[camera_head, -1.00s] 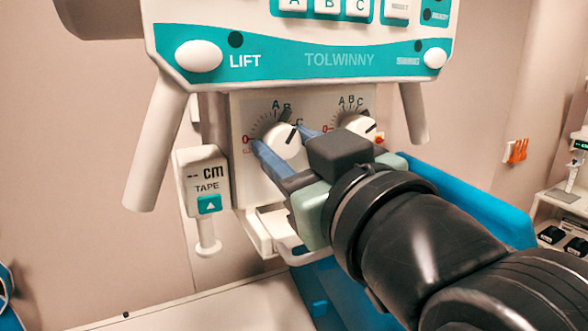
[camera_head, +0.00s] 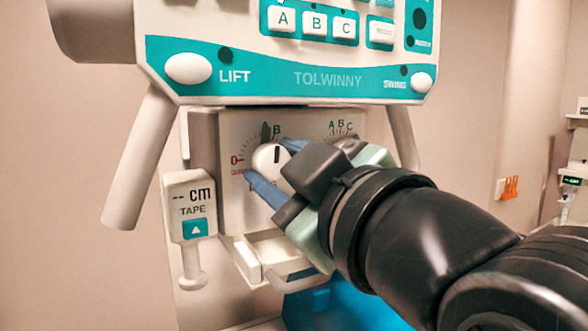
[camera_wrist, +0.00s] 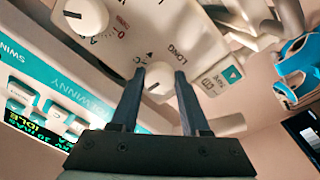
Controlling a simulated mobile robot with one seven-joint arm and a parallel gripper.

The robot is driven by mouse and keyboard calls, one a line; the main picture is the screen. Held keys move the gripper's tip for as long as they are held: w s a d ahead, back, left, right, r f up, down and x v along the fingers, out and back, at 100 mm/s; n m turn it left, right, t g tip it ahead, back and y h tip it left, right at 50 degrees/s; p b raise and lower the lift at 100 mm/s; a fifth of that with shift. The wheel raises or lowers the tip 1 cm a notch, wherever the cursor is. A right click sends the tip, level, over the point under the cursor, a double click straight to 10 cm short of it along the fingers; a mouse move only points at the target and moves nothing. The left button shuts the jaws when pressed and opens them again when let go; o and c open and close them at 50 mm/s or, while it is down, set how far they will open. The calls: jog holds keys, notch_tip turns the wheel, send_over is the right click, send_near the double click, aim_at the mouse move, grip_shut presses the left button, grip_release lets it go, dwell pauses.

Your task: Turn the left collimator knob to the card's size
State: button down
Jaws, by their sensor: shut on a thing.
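The left collimator knob (camera_head: 265,158), a round white knob with a dark pointer line, sits on the front panel under the control head. Its pointer stands nearly upright, close to the B mark. My gripper (camera_head: 269,163) is shut on this knob, with one blue finger at its lower left and one at its upper right. The wrist view shows the knob (camera_wrist: 158,84) between the two fingertips (camera_wrist: 160,78). My gripper hides the C side of its scale in the head view. The right knob (camera_wrist: 86,16) is mostly hidden behind my gripper in the head view. I cannot make out a card.
A tape unit (camera_head: 189,208) reading "-- cm" hangs left of the panel. Two handles, left (camera_head: 140,158) and right (camera_head: 402,130), flank the panel. A white ledge (camera_head: 262,258) juts out below the knobs. The control head (camera_head: 300,80) overhangs above.

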jog(key=shift+c, duration=1.9)
grip_release()
jog(key=shift+s, duration=0.1)
jog(key=b+v, duration=0.3)
jog(key=v, duration=0.9)
jog(key=shift+s+d, duration=0.25)
jog(key=shift+s, duration=0.05)
jog(key=w+a+r+m+t+h, duration=0.1)
jog(key=a+r+m+t+h, duration=0.2)
jog(key=m+t+h, duration=0.6)
jog(key=r+m+t, duration=0.1)
jog(key=m+t, duration=0.1)
jog(key=m, duration=0.2)
jog(key=shift+w+a+r+m, duration=0.3)
jog(key=shift+w+r+m, duration=0.05)
jog(key=shift+m, duration=0.05)
